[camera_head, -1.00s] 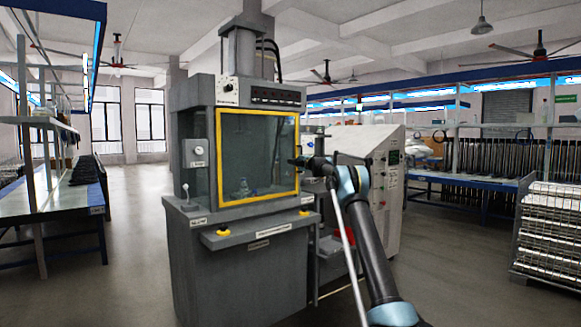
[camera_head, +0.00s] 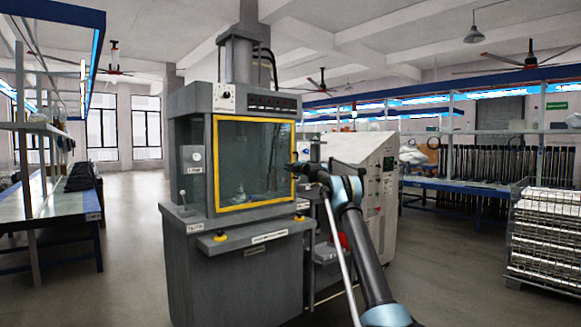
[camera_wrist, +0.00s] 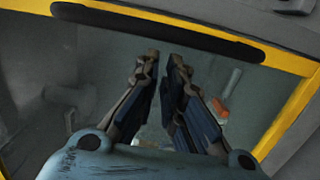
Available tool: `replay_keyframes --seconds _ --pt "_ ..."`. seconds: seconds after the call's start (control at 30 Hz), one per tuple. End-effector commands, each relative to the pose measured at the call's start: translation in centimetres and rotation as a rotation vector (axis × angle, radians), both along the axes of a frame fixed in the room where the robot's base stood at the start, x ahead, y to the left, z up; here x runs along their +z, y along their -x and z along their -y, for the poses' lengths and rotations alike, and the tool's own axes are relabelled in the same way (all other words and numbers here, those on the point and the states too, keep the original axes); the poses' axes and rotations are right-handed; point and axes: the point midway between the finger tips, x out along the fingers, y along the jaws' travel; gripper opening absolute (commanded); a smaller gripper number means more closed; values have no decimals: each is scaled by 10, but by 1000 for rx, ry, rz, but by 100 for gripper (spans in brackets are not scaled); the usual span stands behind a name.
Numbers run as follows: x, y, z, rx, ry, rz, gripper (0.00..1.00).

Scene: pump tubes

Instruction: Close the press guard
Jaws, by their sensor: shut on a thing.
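The press guard (camera_head: 254,206) is a clear panel in a yellow frame on the front of the grey press. It looks flush or nearly flush with the front; I cannot tell if a gap is left. My gripper (camera_head: 296,168) is at the guard's right edge. In the wrist view, my gripper (camera_wrist: 164,62) has its fingers close together, pointing at a black handle bar (camera_wrist: 160,28) on the yellow frame (camera_wrist: 284,62). It is shut on the guard, but the exact contact is unclear. A small fitting (camera_head: 240,193) shows behind the panel.
The press body (camera_head: 240,285) has a ledge with yellow-based buttons (camera_head: 220,237) below the guard. A lever (camera_head: 183,197) stands at left. A pale control cabinet (camera_head: 370,190) stands close behind my arm. Open floor (camera_head: 135,250) lies to the left.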

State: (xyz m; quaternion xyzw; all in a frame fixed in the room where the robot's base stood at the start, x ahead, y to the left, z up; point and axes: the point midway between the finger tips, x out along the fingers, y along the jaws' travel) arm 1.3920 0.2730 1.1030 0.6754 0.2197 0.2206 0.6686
Motion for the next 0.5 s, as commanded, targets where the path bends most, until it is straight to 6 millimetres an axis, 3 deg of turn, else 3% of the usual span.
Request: replay_keyframes --seconds 0.27,0.5 --pt "28 39 28 -2 6 23 0" --pt "34 66 53 -4 7 29 0"
